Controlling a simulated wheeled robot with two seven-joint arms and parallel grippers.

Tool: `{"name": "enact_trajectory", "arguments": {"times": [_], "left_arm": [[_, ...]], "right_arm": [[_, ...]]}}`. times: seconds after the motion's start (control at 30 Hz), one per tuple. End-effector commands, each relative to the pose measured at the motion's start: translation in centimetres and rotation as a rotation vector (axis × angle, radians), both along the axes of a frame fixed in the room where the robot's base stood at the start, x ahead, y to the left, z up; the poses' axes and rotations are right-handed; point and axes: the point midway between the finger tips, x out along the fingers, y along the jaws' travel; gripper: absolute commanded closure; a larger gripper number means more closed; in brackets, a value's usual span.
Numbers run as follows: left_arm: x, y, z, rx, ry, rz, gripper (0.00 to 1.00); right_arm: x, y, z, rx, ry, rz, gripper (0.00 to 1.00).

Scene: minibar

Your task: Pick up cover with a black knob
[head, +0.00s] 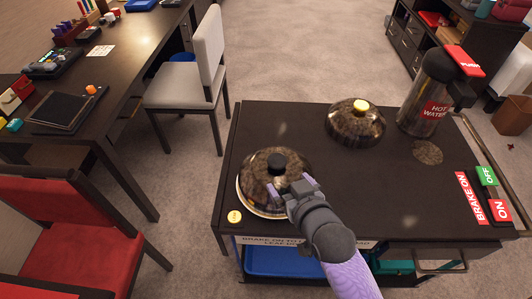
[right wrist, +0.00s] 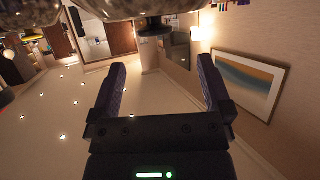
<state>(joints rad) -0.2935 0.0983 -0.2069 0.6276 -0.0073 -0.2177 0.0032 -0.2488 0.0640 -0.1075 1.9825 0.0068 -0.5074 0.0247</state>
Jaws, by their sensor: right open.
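The cover with a black knob (head: 256,180) is a dark, shiny, speckled dome on a light-rimmed plate at the near left of the dark cart top. Its black knob (head: 277,163) stands on top. My right gripper (head: 291,185) is open and empty, over the near right side of this cover and close to the knob. In the right wrist view, my gripper fingers (right wrist: 162,82) are spread apart, and a dark knob (right wrist: 153,27) shows beyond them below a shiny dome at the top edge. My left gripper is out of view.
A similar cover with a gold knob (head: 355,125) stands farther back on the cart (head: 345,185). A hot water flask (head: 428,95) is at the back right. Brake signs (head: 472,197) lie along the right edge. A yellow disc (head: 234,216) sits at the near left corner.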

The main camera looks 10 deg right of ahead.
Motion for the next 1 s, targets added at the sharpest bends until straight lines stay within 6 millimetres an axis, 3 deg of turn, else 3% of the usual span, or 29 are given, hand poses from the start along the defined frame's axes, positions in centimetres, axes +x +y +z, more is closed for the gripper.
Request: {"name": "enact_trajectory", "arguments": {"times": [0.5, 0.77, 1.0], "left_arm": [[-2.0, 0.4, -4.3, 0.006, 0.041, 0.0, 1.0], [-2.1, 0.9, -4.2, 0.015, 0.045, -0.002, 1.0], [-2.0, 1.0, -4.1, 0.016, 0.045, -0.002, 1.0]], "right_arm": [[8.7, 0.3, -3.3, 0.002, -0.004, -0.001, 0.0], [9.1, 0.4, -3.1, 0.0, -0.004, 0.0, 0.0], [9.1, 0.4, -3.1, 0.0, -0.004, 0.0, 0.51]]}}
